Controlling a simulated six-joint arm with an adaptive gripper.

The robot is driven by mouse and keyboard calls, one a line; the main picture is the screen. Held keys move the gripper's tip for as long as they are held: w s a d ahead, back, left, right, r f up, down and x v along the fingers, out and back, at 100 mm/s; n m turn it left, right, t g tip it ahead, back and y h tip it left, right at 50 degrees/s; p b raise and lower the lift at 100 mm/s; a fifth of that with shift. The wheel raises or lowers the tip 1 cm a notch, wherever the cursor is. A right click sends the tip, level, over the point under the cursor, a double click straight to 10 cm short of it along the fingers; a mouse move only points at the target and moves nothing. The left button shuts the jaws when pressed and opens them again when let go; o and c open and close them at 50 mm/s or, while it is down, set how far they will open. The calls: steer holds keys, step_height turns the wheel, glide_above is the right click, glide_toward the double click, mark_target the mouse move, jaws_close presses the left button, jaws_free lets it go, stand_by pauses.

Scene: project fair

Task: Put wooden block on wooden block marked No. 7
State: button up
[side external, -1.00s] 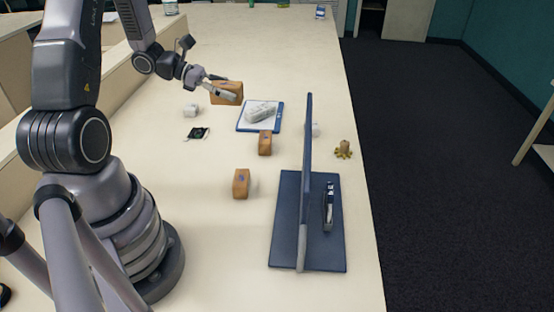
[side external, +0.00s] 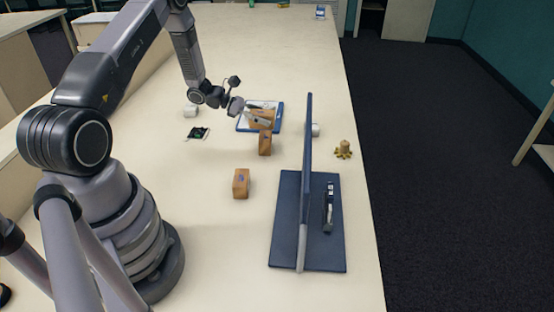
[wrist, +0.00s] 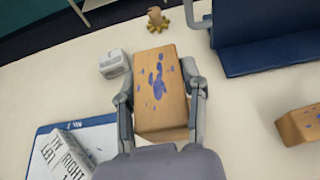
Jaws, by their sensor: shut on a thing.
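My gripper (wrist: 160,98) is shut on a wooden block (wrist: 160,88) with blue splotches on its upper face. In the side view my gripper (side external: 257,115) holds this block (side external: 262,119) above the table, near the clipboard. One loose block (wrist: 301,122) shows at the right edge of the wrist view. No number is readable on any block.
A blue clipboard (side external: 243,125) lies by my gripper; a lettered grey object (wrist: 68,157) is on it. An upright blue panel (side external: 306,170) on a base stands right.

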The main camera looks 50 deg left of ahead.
mark_target(268, 137)
steer(key=shift+w+a+f, duration=0.15)
steer(key=shift+w+f, duration=0.3)
steer(key=shift+f, duration=0.2)
steer(key=shift+w+f, duration=0.1)
steer(key=shift+f, duration=1.5)
steer(key=o, duration=1.2)
steer(key=shift+f, duration=0.1)
steer(key=shift+c, duration=0.2)
